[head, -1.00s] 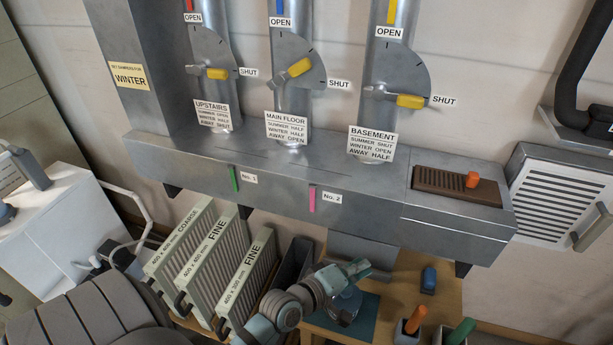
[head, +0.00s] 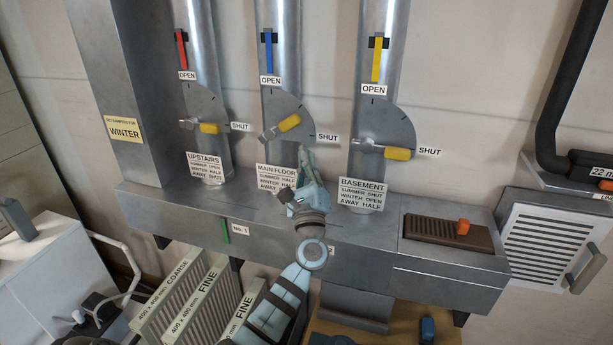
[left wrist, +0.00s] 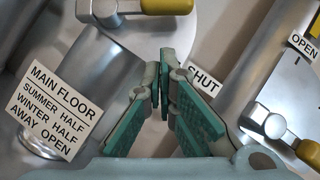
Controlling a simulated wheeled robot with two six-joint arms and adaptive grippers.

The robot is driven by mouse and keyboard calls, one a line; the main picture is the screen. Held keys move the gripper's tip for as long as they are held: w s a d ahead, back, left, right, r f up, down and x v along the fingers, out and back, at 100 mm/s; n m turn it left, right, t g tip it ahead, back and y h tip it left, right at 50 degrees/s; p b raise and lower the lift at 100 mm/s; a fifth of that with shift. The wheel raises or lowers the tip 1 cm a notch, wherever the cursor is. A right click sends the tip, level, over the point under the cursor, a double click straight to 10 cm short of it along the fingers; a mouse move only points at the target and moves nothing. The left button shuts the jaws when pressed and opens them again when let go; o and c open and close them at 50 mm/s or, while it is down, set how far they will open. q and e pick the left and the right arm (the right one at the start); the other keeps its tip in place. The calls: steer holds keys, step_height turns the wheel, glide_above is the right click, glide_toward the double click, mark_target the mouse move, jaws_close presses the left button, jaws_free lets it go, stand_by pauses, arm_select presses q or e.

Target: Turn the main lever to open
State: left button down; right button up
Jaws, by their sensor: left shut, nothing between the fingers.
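The main floor lever (head: 289,123) has a yellow handle on a grey quarter dial on the middle duct. It tilts up to the right, between the OPEN label (head: 270,81) at the top and the SHUT label (head: 327,138) at the right. My left gripper (head: 304,152) is shut and empty, just below the lever and apart from it in the head view. In the left wrist view its fingertips (left wrist: 163,60) come together below the yellow handle (left wrist: 167,6), which is cut off by the top edge. My right gripper is not in view.
The upstairs lever (head: 208,128) and basement lever (head: 397,153) flank it, both pointing right toward SHUT. The MAIN FLOOR sign (head: 276,177) is close behind my gripper. A metal plenum box (head: 350,245) juts out below. Filters (head: 190,300) stand lower left.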

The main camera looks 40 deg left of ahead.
mark_target(279, 129)
arm_select(q)
steer(key=a+r+p, duration=0.2)
steer(key=r, duration=0.1)
steer(key=shift+a+r, duration=0.15)
stand_by(0.4)
steer(key=shift+r+n+g+y+p, duration=0.3)
steer(key=shift+n+g, duration=0.1)
steer(key=shift+n, duration=0.1)
